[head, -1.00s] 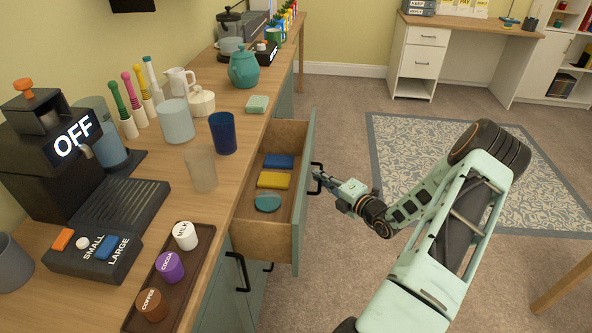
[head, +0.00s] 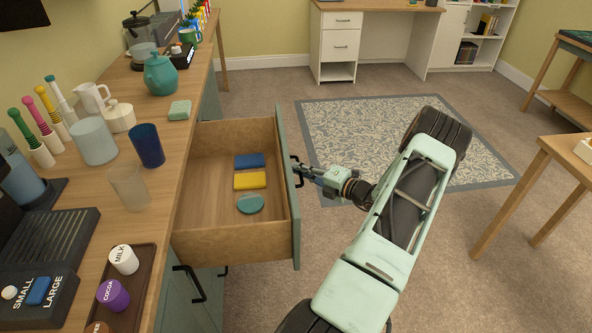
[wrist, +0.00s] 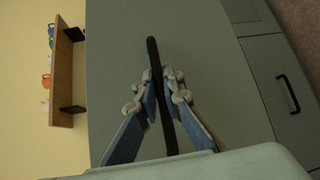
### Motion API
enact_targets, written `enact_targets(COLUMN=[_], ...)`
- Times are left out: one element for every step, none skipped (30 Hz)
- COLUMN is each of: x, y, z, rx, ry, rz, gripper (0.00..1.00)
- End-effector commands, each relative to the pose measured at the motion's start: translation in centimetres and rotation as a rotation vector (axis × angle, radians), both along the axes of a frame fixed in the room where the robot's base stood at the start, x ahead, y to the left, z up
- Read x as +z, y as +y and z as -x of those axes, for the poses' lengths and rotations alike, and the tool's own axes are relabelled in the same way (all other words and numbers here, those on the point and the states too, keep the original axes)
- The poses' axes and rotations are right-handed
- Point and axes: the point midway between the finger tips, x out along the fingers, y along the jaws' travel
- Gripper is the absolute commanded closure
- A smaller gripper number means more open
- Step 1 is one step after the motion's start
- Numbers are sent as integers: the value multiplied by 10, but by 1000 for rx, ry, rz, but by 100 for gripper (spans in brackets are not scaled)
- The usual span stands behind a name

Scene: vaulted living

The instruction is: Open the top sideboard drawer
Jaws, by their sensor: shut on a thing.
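The top sideboard drawer (head: 215,243) stands pulled well out from the sideboard (head: 160,215). Its inside shows a blue item (head: 249,160), a yellow item (head: 250,180) and a round teal item (head: 250,204) lying on its floor. Its green front carries a dark bar handle (head: 296,172). My gripper (head: 303,172) is at the outer side of that front, shut on the handle. In the wrist view the dark handle (wrist: 154,60) runs between the two blue-padded fingers (wrist: 161,100).
A closed front with a dark handle (head: 190,284) is below the drawer. The sideboard top holds cups, a teal teapot (head: 160,74) and a tray (head: 140,290) of labelled pods. Carpet and a patterned rug (head: 400,140) lie right of the drawer. A wooden table (head: 560,150) stands at the right.

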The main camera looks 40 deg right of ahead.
Motion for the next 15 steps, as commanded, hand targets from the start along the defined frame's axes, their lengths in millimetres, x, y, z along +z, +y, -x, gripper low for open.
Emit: enact_targets(x=[0, 0, 0, 0, 0, 0, 0, 0, 0, 0, 0, 0, 0, 0, 0], y=[-1, -1, -1, -1, -1, -1, -1, -1, 0, 0, 0, 0, 0, 0, 0], z=[0, 0, 0, 0, 0, 0, 0, 0, 0, 0, 0, 0, 0, 0, 0], rx=[-1, -2, -2, -2, -2, -2, -2, -2, -2, -1, -1, -1, -1, -1, -1], ry=[1, 1, 1, 1, 1, 1, 1, 1, 0, 0, 0, 0, 0, 0, 0], rz=[0, 0, 0, 0, 0, 0, 0, 0, 0, 0, 0, 0, 0, 0, 0], gripper=[100, 100, 100, 100, 100, 92, 88, 85, 80, 77, 75, 75, 75, 75, 75])
